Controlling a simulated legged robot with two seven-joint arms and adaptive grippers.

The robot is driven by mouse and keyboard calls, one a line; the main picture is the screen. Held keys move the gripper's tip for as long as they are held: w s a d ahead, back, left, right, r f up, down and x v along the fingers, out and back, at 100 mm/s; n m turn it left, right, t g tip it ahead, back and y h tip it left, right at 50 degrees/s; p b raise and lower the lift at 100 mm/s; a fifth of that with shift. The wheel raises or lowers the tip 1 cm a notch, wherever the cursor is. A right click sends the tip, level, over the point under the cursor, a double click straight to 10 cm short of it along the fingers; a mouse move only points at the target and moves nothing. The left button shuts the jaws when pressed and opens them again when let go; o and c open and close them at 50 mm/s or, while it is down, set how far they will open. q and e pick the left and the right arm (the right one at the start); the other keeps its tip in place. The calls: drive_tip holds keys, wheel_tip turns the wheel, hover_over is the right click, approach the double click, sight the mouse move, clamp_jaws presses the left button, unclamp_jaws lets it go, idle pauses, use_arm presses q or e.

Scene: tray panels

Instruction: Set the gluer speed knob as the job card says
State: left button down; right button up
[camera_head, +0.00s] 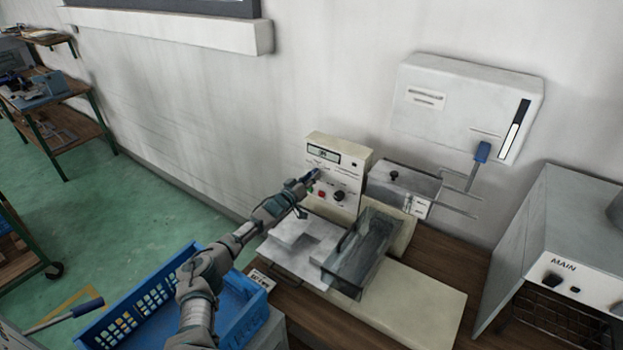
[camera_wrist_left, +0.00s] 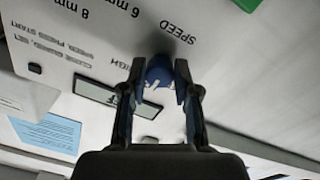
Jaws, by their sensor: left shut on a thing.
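The gluer (camera_head: 339,160) stands against the wall, with a display, a red button and a dark round control on its front panel. My left gripper (camera_head: 309,180) reaches its panel, shut on the blue speed knob (camera_wrist_left: 160,72), one finger on each side. A white mark shows on the knob; its exact setting is unclear. The word SPEED is printed beside it, upside down in the wrist view, with "6 mm" and "8 mm" nearby. The display (camera_wrist_left: 108,97) is partly behind a finger. I cannot tell which label is the job card. My right gripper is not in view.
A clear guard (camera_head: 362,252) and white sheets (camera_head: 299,246) lie before the panel. A blue crate (camera_head: 238,322) stands at the bottom left. A grey box marked MAIN (camera_head: 545,235) is at the right. A white wall box (camera_head: 466,105) hangs above.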

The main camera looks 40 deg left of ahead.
sight(315, 149)
use_arm(q)
drive_tip(key=shift+a, duration=0.2)
idle(0.3)
drive_tip(key=c, duration=0.9)
unclamp_jaws()
drive_tip(key=shift+a, duration=0.1)
drive_tip(key=shift+o, duration=0.2)
wheel_tip(315, 149, up, 10)
drive_tip(key=shift+a+f, duration=0.1)
drive_tip(key=shift+f, duration=0.05)
